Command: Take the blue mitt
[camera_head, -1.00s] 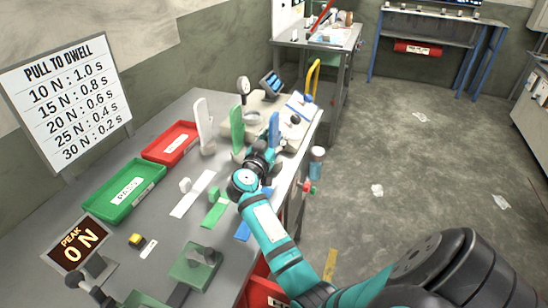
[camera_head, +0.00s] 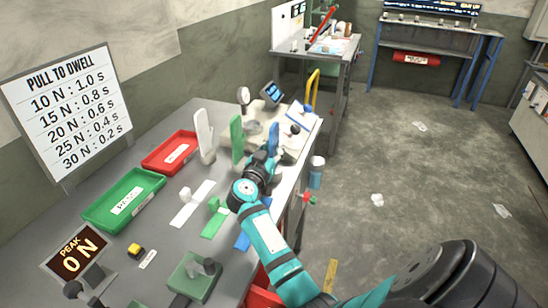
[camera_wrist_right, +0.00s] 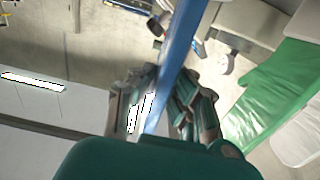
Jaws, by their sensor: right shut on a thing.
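The blue mitt (camera_head: 273,138) is a flat upright shape near the right edge of the workbench, the rightmost in a row with a green mitt (camera_head: 237,140) and a white mitt (camera_head: 204,132). My right gripper (camera_head: 269,160) is at the blue mitt, its fingers partly blocking the lower part. In the right wrist view the blue mitt (camera_wrist_right: 178,45) shows edge-on as a thin blue strip between the fingers of my right gripper (camera_wrist_right: 163,90), which is shut on it. The green mitt (camera_wrist_right: 285,85) lies to the right there, apart from the fingers. My left gripper is not in view.
A red tray (camera_head: 150,166) and a green tray (camera_head: 97,219) stand on the left of the bench (camera_head: 165,255). White, green and blue strips lie before the mitts. Open floor lies right.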

